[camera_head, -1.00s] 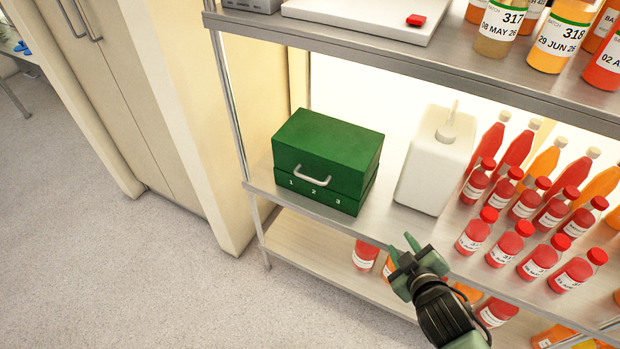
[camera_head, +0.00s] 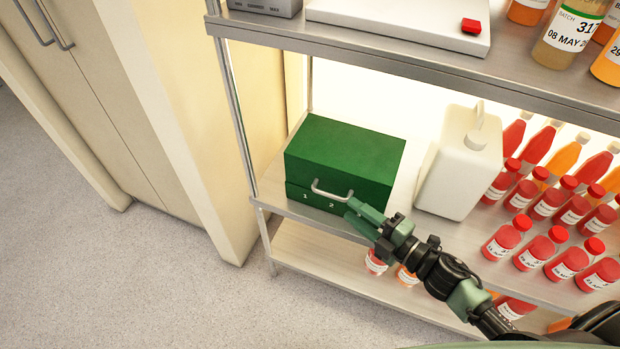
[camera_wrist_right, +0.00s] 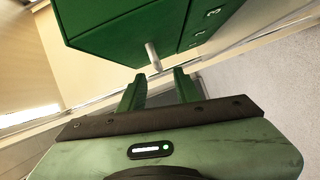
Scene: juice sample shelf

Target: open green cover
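The green box with its cover (camera_head: 345,150) stands on the middle shelf at the left end. Its cover is down on the numbered base (camera_head: 304,196). A silver handle (camera_head: 331,193) sits on the cover's front; it also shows in the right wrist view (camera_wrist_right: 153,56). My right gripper (camera_head: 357,208) is just in front of the box, near the handle's right end. In the right wrist view its two fingers (camera_wrist_right: 160,86) are apart, with the handle just beyond the tips and nothing between them. My left gripper is not in view.
A white jug (camera_head: 458,180) stands to the right of the box, with several red-capped juice bottles (camera_head: 507,236) beyond it. The upper shelf edge (camera_head: 400,69) runs above the box. More bottles (camera_head: 375,262) sit on the shelf below.

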